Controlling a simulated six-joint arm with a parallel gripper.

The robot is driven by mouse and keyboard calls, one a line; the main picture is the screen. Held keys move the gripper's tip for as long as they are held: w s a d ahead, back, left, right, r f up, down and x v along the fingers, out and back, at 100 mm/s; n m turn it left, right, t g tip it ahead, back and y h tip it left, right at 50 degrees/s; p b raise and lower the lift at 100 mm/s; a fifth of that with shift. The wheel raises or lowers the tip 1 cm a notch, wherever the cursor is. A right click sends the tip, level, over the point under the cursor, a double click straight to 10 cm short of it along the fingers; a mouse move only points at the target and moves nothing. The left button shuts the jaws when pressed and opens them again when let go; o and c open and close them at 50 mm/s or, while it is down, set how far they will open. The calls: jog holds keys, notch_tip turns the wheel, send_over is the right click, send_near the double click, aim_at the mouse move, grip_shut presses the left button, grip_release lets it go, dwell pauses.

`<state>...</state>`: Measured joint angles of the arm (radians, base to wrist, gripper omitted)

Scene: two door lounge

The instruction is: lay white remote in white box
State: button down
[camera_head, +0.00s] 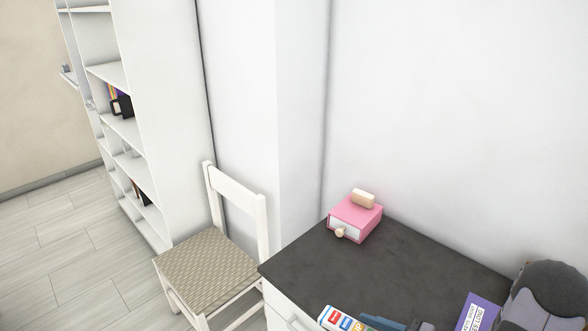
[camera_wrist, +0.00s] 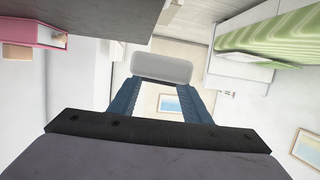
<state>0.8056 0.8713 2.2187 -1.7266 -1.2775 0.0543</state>
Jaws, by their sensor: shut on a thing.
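My gripper (camera_wrist: 160,88), with its blue fingers, is shut on a white rounded object, which looks like the white remote (camera_wrist: 162,68). The remote sits across the fingertips in the wrist view, held clear of any surface. In the head view only a blue-grey part of my gripper shows at the bottom edge, and I cannot make out the remote there. No plainly white box shows. A pink box (camera_head: 363,217) with a white front (camera_head: 345,228) and a round knob stands on the dark cabinet top (camera_head: 330,262).
A beige block (camera_head: 363,198) lies on the pink box. A colourful printed item (camera_head: 343,320) and a purple box (camera_head: 474,311) show at the bottom edge. A white chair (camera_head: 208,262) stands left of the cabinet, near a white bookshelf (camera_head: 165,100). The middle of the cabinet top is clear.

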jog(key=shift+a+f+p, duration=0.1)
jog(key=shift+a+p, duration=0.2)
jog(key=shift+a, duration=1.15)
jog(key=shift+w+d, duration=0.1)
